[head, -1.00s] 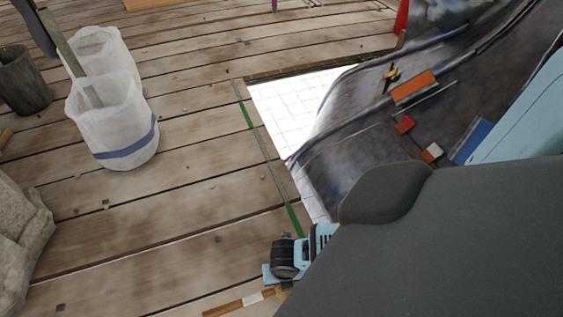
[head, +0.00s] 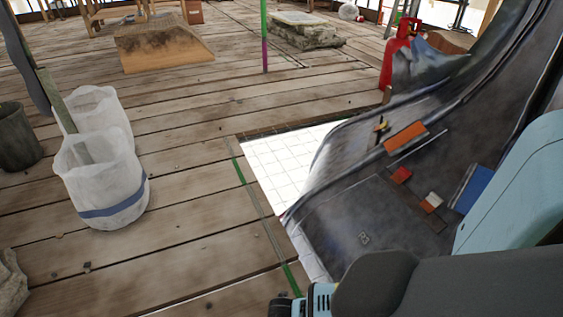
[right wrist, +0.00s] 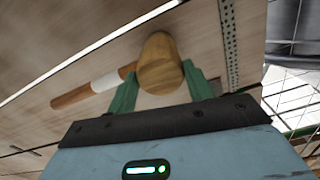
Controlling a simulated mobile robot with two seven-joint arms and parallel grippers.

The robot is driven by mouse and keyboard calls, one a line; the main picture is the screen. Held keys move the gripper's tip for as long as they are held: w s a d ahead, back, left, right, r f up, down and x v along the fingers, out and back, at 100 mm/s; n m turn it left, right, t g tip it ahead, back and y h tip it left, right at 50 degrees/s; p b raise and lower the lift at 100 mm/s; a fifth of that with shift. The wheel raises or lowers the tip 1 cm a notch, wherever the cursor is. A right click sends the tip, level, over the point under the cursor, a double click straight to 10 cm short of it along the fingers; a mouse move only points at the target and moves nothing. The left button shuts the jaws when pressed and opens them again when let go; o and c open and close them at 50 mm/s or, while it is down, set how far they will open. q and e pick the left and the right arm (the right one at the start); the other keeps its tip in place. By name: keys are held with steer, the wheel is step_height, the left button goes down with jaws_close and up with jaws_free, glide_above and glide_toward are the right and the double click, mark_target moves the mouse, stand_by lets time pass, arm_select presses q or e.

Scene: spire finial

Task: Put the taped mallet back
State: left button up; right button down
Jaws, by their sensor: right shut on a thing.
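The taped mallet (right wrist: 158,58) shows in the right wrist view, with a rounded wooden head and a brown handle carrying a white tape band. My right gripper (right wrist: 162,74) is shut on its head between two green fingers, and the handle points to the left. Planks lie behind the mallet; its height over them is unclear. My left gripper is in neither view.
White buckets (head: 105,190) stand left, a red cylinder (head: 394,65) at the back. The middle planks (head: 180,110) are clear.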

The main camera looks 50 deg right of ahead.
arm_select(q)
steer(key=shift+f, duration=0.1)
arm_select(e)
steer(key=shift+f, duration=0.15)
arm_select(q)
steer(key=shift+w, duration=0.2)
arm_select(e)
steer(key=c, duration=0.6)
jaws_free()
arm_select(q)
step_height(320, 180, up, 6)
steer(key=p, duration=0.6)
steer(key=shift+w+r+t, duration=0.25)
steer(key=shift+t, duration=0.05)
arm_select(e)
step_height(320, 180, up, 12)
steer(key=shift+s, duration=0.1)
